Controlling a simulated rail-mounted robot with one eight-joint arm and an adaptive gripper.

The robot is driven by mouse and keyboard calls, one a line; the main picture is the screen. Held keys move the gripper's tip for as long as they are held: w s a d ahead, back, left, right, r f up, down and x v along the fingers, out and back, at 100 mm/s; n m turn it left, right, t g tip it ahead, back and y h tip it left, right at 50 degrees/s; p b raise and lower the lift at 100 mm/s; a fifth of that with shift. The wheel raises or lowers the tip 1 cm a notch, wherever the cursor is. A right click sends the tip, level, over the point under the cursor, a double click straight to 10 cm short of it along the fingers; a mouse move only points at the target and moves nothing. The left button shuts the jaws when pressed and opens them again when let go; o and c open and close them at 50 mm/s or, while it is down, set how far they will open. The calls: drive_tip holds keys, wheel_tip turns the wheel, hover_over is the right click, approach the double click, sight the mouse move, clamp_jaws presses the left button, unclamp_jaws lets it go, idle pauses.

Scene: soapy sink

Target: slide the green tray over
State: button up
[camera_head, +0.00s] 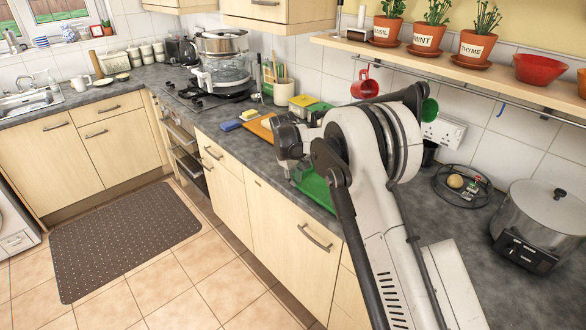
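The green tray (317,192) lies on the grey worktop near its front edge, in the middle of the head view. Only its near left part shows, and my arm hides the rest. The dark end of my arm with my gripper (293,152) is over or beside the tray's far left end. The fingertips cannot be made out, so I cannot tell whether they touch the tray or hold anything.
An orange board (260,127) and a blue sponge (231,125) lie left of the tray. A potted-herb shelf (480,72) overhangs the worktop. A red mug (364,85) hangs below it.

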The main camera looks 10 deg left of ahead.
sight(313, 178)
drive_tip(key=shift+x, duration=1.35)
clamp_jaws()
drive_tip(key=shift+w+d+f+b, duration=0.1)
drive_tip(key=shift+w+d+b, duration=0.5)
drive_tip(key=shift+w+d, duration=0.9)
drive_tip(key=shift+w+d+b, duration=0.55)
drive_tip(key=shift+w+d, duration=0.75)
drive_tip(key=shift+w, duration=0.45)
drive_tip(key=shift+w+d+b, duration=0.35)
drive_tip(key=shift+w+d, duration=1.4)
drive_tip(key=shift+w, duration=0.25)
drive_tip(key=shift+w+d+b, duration=0.3)
drive_tip(key=shift+w+d, duration=1.4)
drive_tip(key=shift+w, duration=0.35)
drive_tip(key=shift+o, duration=2.3)
unclamp_jaws()
